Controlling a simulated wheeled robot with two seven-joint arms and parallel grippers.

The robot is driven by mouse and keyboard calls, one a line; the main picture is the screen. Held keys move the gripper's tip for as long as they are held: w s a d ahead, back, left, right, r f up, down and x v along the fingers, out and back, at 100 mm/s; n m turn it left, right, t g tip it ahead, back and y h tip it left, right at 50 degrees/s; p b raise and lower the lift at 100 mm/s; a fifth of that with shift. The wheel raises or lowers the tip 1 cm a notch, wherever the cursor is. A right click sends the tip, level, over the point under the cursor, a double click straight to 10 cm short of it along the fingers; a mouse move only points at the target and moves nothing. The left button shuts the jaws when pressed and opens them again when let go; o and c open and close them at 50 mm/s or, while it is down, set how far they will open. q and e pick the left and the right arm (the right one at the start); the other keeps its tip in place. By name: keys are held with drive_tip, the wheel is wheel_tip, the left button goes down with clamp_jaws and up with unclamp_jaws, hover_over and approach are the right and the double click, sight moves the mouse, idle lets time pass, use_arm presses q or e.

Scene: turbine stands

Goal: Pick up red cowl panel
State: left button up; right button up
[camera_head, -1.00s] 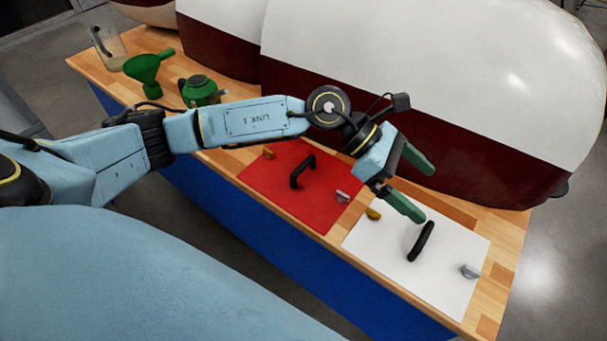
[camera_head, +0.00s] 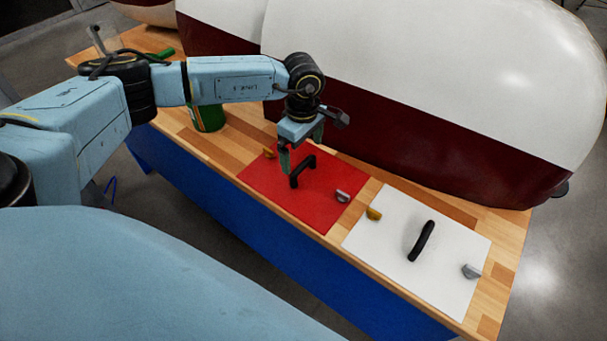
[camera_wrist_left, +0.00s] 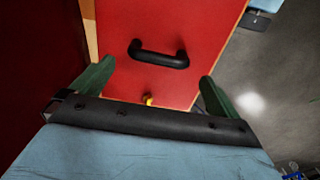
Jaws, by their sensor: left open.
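The red cowl panel (camera_head: 305,211) lies flat on the wooden bench, with a black handle (camera_head: 302,171) standing up from its middle. A yellow latch and a silver latch sit near its opposite ends. My left gripper (camera_head: 301,155) is open above the panel, close to the handle, its green fingers pointing down. In the left wrist view the panel (camera_wrist_left: 195,20) and its handle (camera_wrist_left: 159,54) lie ahead of the open fingers (camera_wrist_left: 150,82), with nothing between them. I cannot tell the exact height of the fingertips above the handle. My right gripper does not show.
A white panel (camera_head: 380,252) with its own black handle lies right of the red one on the bench (camera_head: 494,292). A large white and dark red cowl (camera_head: 430,90) stands behind. A green can (camera_head: 208,117) stands left, partly behind my arm.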

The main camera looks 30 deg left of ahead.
sight(304, 163)
use_arm(q)
wheel_tip(304, 163, down, 6)
drive_tip(key=shift+d+r, duration=0.1)
drive_tip(key=shift+r, duration=0.05)
idle(0.3)
drive_tip(key=shift+w+r, duration=0.1)
drive_tip(key=shift+w, duration=0.05)
drive_tip(key=c, duration=1.2)
